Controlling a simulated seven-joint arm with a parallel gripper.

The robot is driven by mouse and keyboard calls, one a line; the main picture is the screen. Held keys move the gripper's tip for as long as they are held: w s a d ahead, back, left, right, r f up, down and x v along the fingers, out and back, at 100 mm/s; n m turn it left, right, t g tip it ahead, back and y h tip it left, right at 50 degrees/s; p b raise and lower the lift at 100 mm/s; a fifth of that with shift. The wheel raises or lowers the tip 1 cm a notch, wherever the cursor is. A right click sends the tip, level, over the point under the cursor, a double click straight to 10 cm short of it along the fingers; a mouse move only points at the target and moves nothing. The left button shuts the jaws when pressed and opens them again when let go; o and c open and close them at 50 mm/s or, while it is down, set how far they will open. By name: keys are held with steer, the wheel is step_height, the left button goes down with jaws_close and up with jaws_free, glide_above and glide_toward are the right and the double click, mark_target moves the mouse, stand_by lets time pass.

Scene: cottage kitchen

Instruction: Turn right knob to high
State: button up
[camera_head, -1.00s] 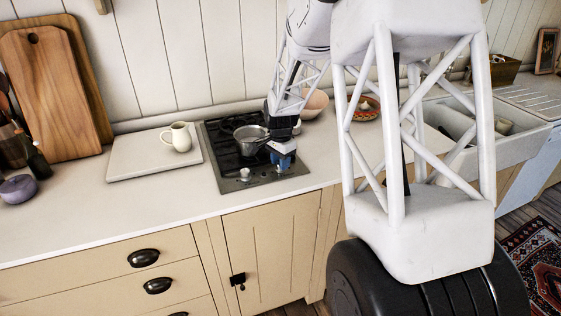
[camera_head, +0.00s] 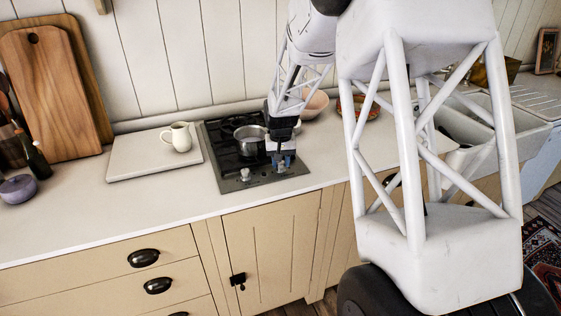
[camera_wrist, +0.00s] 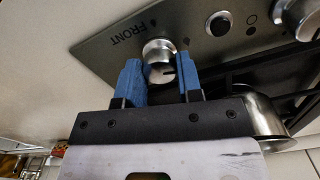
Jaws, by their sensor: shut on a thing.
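My gripper (camera_head: 283,161) is at the front right of the hob, pointing down. In the wrist view its blue fingers (camera_wrist: 162,80) stand on both sides of the right knob (camera_wrist: 158,52), a silver round knob beside the word FRONT, and are shut on it. The head view hides this knob behind the gripper. A dark mark shows on the knob's face, but I cannot tell its setting. The left knob (camera_head: 245,175) is free on the hob's front edge, and it also shows at the corner of the wrist view (camera_wrist: 300,17).
A metal saucepan (camera_head: 251,135) stands on the black hob (camera_head: 228,186), close behind my gripper. A cream jug (camera_head: 180,137) stands on a pale board (camera_head: 126,166) to the left. A pink bowl (camera_head: 314,104) is behind. The front counter is clear.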

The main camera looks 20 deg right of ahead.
steer(key=shift+n, duration=1.6)
steer(key=o, duration=0.9)
steer(key=shift+r, duration=0.1)
steer(key=shift+r, duration=3.8)
